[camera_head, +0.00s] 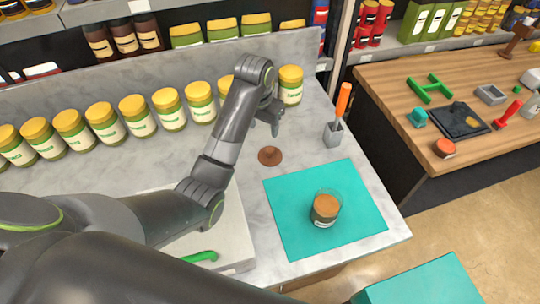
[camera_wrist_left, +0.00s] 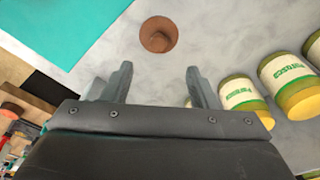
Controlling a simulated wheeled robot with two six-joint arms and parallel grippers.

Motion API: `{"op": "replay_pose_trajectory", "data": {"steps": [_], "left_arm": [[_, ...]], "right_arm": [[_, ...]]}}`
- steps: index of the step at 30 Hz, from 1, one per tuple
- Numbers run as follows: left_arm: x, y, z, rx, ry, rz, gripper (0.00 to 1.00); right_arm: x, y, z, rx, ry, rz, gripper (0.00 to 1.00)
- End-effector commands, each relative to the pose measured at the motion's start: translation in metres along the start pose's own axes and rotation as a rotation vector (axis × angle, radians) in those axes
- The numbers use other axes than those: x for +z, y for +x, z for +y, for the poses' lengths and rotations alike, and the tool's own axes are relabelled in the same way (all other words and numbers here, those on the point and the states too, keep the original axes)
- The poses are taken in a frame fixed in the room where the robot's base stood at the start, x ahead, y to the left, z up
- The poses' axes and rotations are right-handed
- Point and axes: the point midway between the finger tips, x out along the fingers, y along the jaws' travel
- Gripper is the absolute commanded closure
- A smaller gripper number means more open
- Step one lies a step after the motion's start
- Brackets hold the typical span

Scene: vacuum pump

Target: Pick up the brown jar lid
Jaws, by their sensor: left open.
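The brown jar lid (camera_head: 270,156) lies on the marble counter, left of the teal mat's far corner. In the left wrist view the lid (camera_wrist_left: 159,34) shows as a brown disc beyond the fingertips, roughly centred between them. My left gripper (camera_head: 275,118) is above the counter behind the lid, apart from it. In the left wrist view the two fingers (camera_wrist_left: 158,72) are spread, with nothing between them. A glass jar with brown contents (camera_head: 325,208) stands on the teal mat (camera_head: 285,225). My right gripper is not in view.
A row of yellow-lidded jars (camera_head: 134,115) lines the back of the counter, close to my left arm. A grey holder (camera_head: 334,134) with an orange-handled tool (camera_head: 343,99) stands right of the lid. A wooden table (camera_head: 390,90) with small items is at right.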

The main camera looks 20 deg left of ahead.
Motion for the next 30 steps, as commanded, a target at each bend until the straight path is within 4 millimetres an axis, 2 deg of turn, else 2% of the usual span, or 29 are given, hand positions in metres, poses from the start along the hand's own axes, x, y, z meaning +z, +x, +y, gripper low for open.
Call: {"op": "replay_pose_trajectory", "data": {"steps": [1, 6, 7, 8, 9, 16, 30], "left_arm": [[0.001, 0.012, 0.0, -0.001, 0.0, 0.0, 0.47], [0.0, 0.032, 0.0, -0.001, 0.0, 0.001, 0.47], [0.0, 0.034, 0.0, 0.0, 0.0, 0.0, 0.47], [0.0, 0.036, 0.0, 0.001, -0.001, -0.005, 0.47], [0.0, 0.044, 0.0, 0.002, -0.001, -0.007, 0.47], [-0.001, 0.085, 0.0, 0.0, 0.0, -0.003, 0.47], [-0.007, 0.116, 0.002, 0.0, 0.0, -0.003, 0.47]], "right_arm": [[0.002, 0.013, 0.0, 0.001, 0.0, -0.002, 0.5], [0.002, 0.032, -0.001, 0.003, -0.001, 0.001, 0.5], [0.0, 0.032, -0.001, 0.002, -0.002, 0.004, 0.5], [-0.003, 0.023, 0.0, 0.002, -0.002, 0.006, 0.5], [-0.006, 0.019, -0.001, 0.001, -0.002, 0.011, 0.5], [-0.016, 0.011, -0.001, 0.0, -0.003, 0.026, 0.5], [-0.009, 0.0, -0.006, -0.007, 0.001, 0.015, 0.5]]}}
